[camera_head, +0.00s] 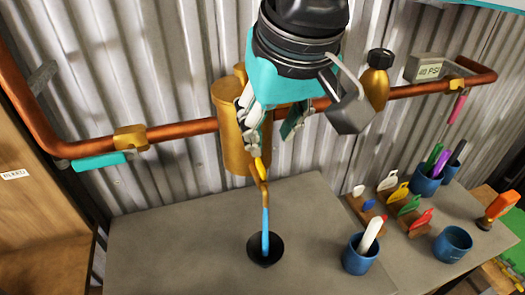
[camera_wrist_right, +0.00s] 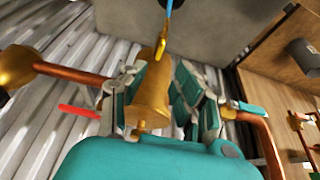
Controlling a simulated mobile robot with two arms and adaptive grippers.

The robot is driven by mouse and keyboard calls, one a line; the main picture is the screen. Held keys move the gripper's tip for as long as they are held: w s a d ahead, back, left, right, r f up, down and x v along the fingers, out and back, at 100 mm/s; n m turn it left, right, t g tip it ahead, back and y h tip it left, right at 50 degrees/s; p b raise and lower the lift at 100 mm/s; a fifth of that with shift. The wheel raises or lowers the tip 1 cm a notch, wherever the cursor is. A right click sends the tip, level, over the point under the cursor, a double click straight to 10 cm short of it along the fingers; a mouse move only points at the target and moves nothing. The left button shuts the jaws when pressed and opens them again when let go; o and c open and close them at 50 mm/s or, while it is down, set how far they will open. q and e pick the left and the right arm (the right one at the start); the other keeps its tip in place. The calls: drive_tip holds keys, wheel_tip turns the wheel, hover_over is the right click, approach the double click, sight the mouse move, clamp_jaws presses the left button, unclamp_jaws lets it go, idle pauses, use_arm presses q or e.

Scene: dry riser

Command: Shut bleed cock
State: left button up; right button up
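The bleed cock is a small brass outlet with a yellow lever (camera_head: 260,168) below the brass vessel (camera_head: 229,125) on the copper pipe. The lever also shows in the right wrist view (camera_wrist_right: 161,47). A blue stream (camera_head: 265,232) runs from its spout into a black bowl (camera_head: 277,248) on the bench. My right gripper (camera_head: 268,138) comes down from above, its fingers apart in front of the vessel, just above the lever. In the right wrist view the vessel (camera_wrist_right: 152,95) shows between the open fingers. Whether a finger touches the lever is unclear. My left gripper is out of view.
The copper pipe (camera_head: 185,127) runs along the corrugated wall, with a teal lever (camera_head: 98,161) at left and a pink lever (camera_head: 457,107) at right. A gauge reads 40 PSI (camera_head: 429,69). Blue cups (camera_head: 360,258), tags (camera_head: 409,203) and an orange-handled tool (camera_head: 501,206) occupy the bench's right. Its left is clear.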

sight(261, 166)
drive_tip(key=x, duration=0.9)
drive_tip(key=shift+w+f+p, duration=0.15)
drive_tip(key=shift+f+p, duration=0.2)
drive_tip(key=shift+c, duration=0.3)
clamp_jaws()
